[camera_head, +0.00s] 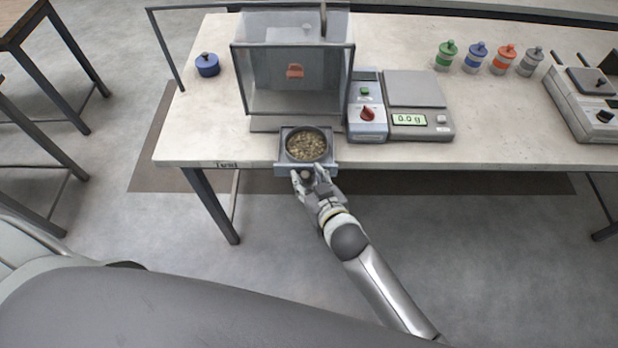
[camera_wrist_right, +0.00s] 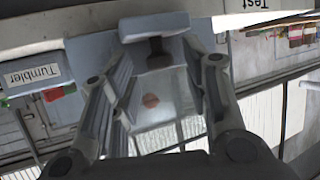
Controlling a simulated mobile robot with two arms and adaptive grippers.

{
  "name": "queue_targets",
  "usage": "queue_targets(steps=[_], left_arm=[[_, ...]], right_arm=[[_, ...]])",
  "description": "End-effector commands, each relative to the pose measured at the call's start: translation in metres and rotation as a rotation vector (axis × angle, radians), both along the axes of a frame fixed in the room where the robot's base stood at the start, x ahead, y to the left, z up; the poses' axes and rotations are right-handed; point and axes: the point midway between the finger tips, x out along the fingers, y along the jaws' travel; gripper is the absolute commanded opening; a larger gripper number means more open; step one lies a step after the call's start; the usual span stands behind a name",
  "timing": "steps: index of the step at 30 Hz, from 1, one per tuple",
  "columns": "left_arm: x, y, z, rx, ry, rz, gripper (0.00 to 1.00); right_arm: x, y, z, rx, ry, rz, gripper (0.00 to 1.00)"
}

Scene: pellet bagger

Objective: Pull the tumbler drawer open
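The tumbler drawer (camera_head: 282,145) is a small grey tray sticking out below the clear-walled tumbler box (camera_head: 290,85), over the table's front edge. A round dark dish of greenish-brown pellets (camera_head: 306,146) sits in it. My right gripper (camera_head: 309,178) is just in front of the drawer's front. My left gripper is not in view.
Right of the box are a control panel with a red knob (camera_head: 367,114) and a scale reading 0.0 g (camera_head: 416,90). Several coloured jars (camera_head: 476,58) and a sealer-like machine (camera_head: 588,100) stand further right. A blue lidded pot (camera_head: 207,65) is left. Floor in front is clear.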

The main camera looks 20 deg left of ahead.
Motion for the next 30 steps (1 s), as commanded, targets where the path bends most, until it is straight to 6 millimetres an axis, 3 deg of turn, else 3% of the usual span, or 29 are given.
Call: queue_targets(steps=[13,30], left_arm=[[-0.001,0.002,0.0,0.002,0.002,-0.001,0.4],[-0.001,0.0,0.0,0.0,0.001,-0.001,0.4]], right_arm=[[-0.009,-0.007,0.004,0.0,0.001,0.0,0.44],[-0.078,-0.061,0.039,-0.001,0.002,0.0,0.44]])
